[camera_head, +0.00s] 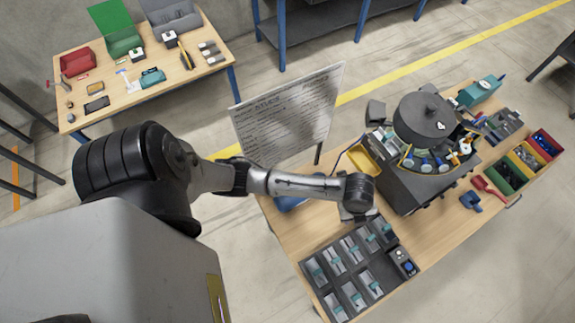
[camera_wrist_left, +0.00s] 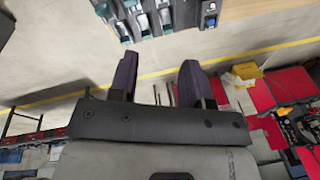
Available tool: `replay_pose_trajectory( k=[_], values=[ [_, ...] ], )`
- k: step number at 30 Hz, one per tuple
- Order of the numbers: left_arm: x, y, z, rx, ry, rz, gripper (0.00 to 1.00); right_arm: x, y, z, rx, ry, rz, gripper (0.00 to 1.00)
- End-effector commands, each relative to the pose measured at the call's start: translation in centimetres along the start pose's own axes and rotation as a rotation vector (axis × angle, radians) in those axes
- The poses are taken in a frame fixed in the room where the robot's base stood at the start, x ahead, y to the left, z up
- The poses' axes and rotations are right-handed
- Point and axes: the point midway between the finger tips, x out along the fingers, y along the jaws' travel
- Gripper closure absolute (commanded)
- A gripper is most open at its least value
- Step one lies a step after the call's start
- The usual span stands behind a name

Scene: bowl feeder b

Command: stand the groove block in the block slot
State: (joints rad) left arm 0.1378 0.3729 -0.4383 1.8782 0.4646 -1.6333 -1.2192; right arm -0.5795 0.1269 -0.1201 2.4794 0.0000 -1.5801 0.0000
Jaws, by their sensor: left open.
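My left gripper (camera_wrist_left: 157,82) is open in the left wrist view, with two dark fingers apart and nothing between them. In the head view my left arm reaches in from the left over the workbench; its gripper is mostly hidden under the wrist. A dark tray (camera_head: 318,288) with several compartments holding grey and teal pieces lies on the near part of the bench. Its edge also shows at the top of the left wrist view, beyond the fingers and apart from them. I cannot tell which piece is the groove block or which opening is the block slot. My right gripper is out of view.
A bowl feeder (camera_head: 424,115) stands at the back of the bench. A printed board (camera_head: 287,115) stands at its left edge. Colored bins (camera_head: 527,158) and a red scoop (camera_head: 487,187) are on the right. Bare wood (camera_head: 445,225) lies between tray and scoop.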

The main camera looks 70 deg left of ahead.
Motion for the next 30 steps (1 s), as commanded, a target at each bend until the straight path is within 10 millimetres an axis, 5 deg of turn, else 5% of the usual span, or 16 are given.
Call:
replay_pose_trajectory(
  k=[1,6,15,21,30],
  values=[
    [0.1,2.5,-1.3,-0.141,0.02,-0.017,0.56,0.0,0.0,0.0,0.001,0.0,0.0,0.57],
    [-1.5,9.1,-2.8,-0.676,0.039,-0.088,0.56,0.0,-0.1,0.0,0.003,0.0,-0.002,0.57],
    [-5.7,17.1,-1.7,-1.367,0.012,-0.195,0.56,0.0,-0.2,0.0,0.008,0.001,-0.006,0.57],
    [-7.1,19.0,-1.0,-1.54,-0.003,-0.233,0.56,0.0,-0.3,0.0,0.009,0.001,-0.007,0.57],
    [-7.2,19.2,-1.0,-1.559,-0.004,-0.238,0.56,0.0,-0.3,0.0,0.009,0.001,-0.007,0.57]
  ],
)
